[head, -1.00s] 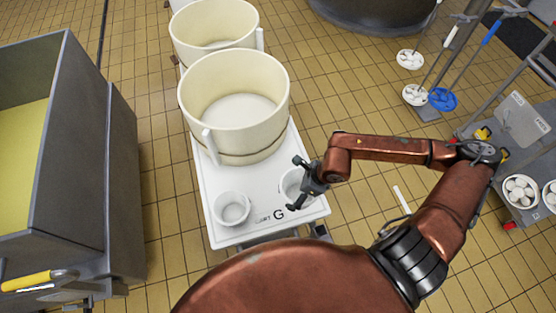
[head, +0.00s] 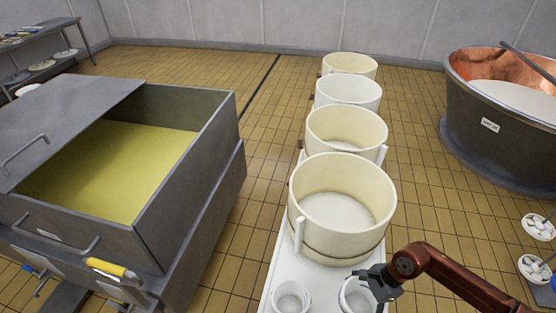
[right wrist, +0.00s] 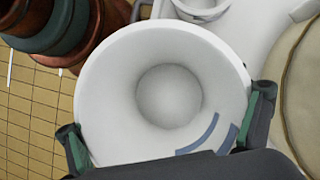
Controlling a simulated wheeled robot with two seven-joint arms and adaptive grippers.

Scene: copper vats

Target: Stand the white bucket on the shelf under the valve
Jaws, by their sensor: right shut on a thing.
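My right gripper (head: 376,281) is shut on a small white bucket (head: 354,300) at the near end of the white table. In the right wrist view the bucket (right wrist: 110,110) is upright and empty, with blue-grey marks inside, between the two fingers of my gripper (right wrist: 168,125). A second small white bucket (head: 290,297) stands to its left on the table. A yellow-handled fitting, which looks like the valve (head: 112,270), is on the near side of the grey vat at left. A grey ledge below it (head: 65,298), possibly the shelf, is partly cut off. My left gripper is out of view.
Several large cream tubs (head: 342,205) stand in a row on the white table (head: 283,255). The open grey vat (head: 190,215) holds yellow liquid. Tiled floor (head: 225,265) lies free between vat and table. A copper vat (head: 485,125) stands at far right.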

